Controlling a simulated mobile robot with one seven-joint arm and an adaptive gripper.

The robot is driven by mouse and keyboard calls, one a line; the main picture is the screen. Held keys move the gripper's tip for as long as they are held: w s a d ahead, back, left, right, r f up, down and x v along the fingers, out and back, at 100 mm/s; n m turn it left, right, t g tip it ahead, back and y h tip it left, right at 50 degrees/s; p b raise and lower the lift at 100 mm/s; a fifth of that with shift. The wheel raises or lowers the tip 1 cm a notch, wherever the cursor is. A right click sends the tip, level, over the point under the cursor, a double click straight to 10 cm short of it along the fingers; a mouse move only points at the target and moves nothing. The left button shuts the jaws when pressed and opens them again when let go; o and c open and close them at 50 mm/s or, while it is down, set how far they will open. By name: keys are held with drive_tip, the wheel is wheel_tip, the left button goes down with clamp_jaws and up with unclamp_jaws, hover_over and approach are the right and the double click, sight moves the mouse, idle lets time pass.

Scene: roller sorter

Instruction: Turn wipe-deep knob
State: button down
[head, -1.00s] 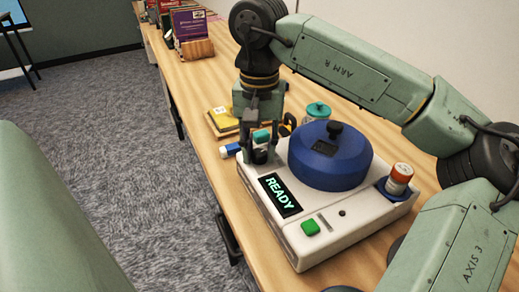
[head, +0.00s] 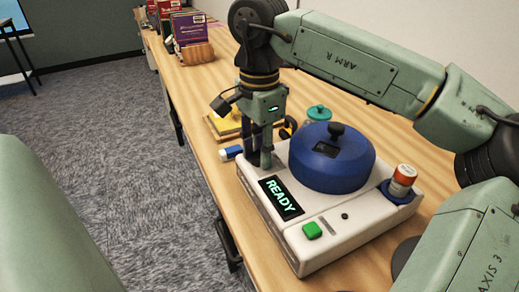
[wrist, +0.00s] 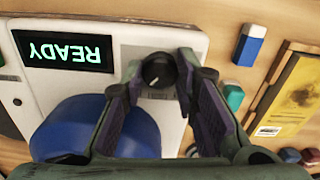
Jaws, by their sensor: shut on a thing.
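A small round black knob (wrist: 158,71), which I take to be the wipe-deep knob, sits on the white top of the roller sorter machine (head: 322,262). In the wrist view my gripper (wrist: 158,68) has one finger on each side of the knob and is shut on it. A pale mark shows on the knob, but its setting cannot be read. In the head view my gripper (head: 261,160) points down at the machine's far left corner, and its fingers hide the knob. The machine's screen (head: 281,197) reads READY.
A blue round drum (head: 331,171) stands close to the right of my gripper. A green button (head: 312,230) and an orange-white bottle (head: 403,176) are farther off.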

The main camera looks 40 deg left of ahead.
sight(259, 155)
drive_tip(key=shift+m, duration=0.6)
drive_tip(key=c, duration=1.2)
unclamp_jaws()
drive_tip(key=shift+c, duration=0.2)
wheel_tip(259, 155, up, 12)
